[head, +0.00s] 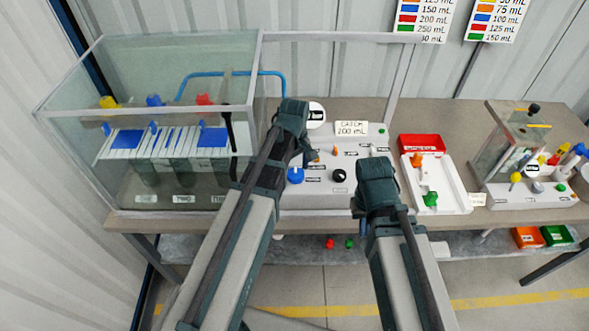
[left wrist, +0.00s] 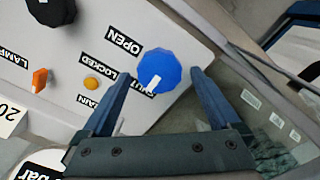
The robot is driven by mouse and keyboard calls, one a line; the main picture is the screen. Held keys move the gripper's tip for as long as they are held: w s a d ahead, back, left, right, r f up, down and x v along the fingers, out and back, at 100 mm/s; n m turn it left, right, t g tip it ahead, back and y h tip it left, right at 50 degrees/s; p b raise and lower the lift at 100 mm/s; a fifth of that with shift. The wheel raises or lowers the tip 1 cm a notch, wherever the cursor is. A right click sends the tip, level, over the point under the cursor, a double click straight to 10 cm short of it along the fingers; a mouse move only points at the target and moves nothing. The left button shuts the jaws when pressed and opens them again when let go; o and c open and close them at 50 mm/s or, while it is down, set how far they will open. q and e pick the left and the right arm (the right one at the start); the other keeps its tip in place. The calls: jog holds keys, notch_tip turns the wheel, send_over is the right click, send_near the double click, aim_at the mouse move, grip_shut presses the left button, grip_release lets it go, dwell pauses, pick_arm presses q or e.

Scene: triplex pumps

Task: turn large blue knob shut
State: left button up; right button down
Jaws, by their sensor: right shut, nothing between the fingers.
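The large blue knob (head: 295,175) sits on the white control panel, left of a black knob (head: 339,175). In the left wrist view the blue knob (left wrist: 160,70) lies between the two spread fingers of my left gripper (left wrist: 161,78), with gaps visible on both sides. Its white mark points down and slightly left in that view, near a partly covered label ending in "UT". An "OPEN" label is at its upper left. In the head view my left gripper (head: 306,154) is above the panel beside the knob. My right gripper (head: 374,158) is shut and empty, right of the black knob.
A glass tank (head: 150,110) stands left of the panel. A white tray (head: 455,190) and a red bin (head: 422,145) are on the right. A small orange switch (left wrist: 39,80) and a yellow button (left wrist: 91,84) are near the blue knob.

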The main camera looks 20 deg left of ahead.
aim_at(294, 172)
pick_arm(q)
jog(key=shift+r, duration=0.15)
notch_tip(294, 172, up, 14)
jog(key=p, duration=1.4)
jog(key=shift+f, duration=0.25)
jog(key=s+d+f+m+y+b, duration=0.1)
jog(key=s+d+f+m+b, duration=1)
jog(key=s+m, duration=0.3)
jog(key=shift+s+f+m+b, duration=0.25)
jog(key=shift+f+m+b, duration=0.25)
jog(key=shift+f+b, duration=0.3)
